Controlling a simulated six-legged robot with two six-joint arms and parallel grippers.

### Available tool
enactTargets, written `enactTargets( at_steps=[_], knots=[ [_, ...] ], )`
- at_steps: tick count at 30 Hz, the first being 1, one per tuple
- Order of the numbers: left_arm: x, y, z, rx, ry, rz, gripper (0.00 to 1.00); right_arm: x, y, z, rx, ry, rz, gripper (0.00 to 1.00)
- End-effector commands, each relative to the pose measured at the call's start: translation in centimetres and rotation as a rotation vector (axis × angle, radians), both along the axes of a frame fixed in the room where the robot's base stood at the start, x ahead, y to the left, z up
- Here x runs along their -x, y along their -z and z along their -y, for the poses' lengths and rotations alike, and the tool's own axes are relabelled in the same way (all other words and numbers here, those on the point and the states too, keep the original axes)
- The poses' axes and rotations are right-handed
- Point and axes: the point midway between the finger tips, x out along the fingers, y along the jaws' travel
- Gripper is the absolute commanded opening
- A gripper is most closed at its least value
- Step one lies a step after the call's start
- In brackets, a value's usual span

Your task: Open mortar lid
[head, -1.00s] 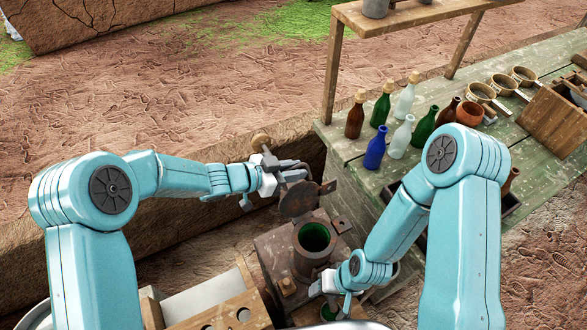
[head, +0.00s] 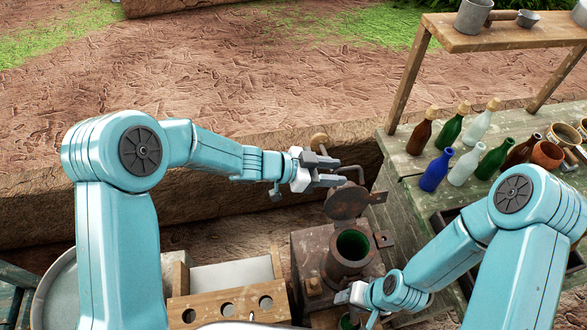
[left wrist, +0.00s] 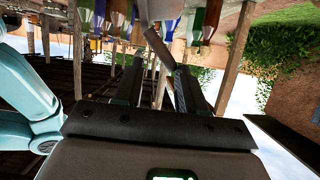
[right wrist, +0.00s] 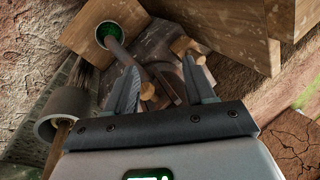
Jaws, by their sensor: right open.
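The mortar (head: 336,268) is a rusty metal cylinder with green inside, standing on a metal base. Its round rusty lid (head: 345,202) is tilted up behind the open mouth, by the hinge at its right. A bent grey rod stands at the lid. My left gripper (head: 328,172) is open, just left of and above the lid, its tips close to the rod; whether they touch is unclear. In the left wrist view a grey rod (left wrist: 157,42) shows beyond the parted fingers. My right gripper (right wrist: 160,80) is open and low beside the mortar base, near a green-filled cup (right wrist: 108,35) with a handle.
A green bench (head: 408,165) on the right holds several bottles and bowls. A wooden shelf (head: 500,38) stands at its back. A wooden rack with holes (head: 228,305) is left of the mortar. Bare mud ground lies beyond the trench.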

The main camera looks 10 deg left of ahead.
Motion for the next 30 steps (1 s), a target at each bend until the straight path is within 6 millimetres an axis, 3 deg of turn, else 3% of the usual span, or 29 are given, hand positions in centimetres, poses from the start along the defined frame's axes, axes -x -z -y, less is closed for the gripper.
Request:
enactTargets(
  at_steps=[6, 12, 18, 30],
  knots=[
    [1.7, -2.1, -5.4, -0.002, -0.004, -0.001, 0.38, 0.0, 0.9, 0.0, 0.000, 0.000, 0.000, 0.54],
    [2.8, -3.5, -8.7, -0.003, -0.001, -0.003, 0.38, 0.0, 1.1, 0.0, 0.000, 0.000, 0.000, 0.54],
    [3.3, -4.1, -9.9, -0.003, 0.001, -0.005, 0.38, 0.0, 1.2, 0.0, 0.000, 0.000, 0.000, 0.54],
    [3.3, -4.1, -9.9, -0.003, 0.002, -0.005, 0.38, 0.0, 1.2, 0.0, 0.000, 0.000, 0.000, 0.54]
  ],
)
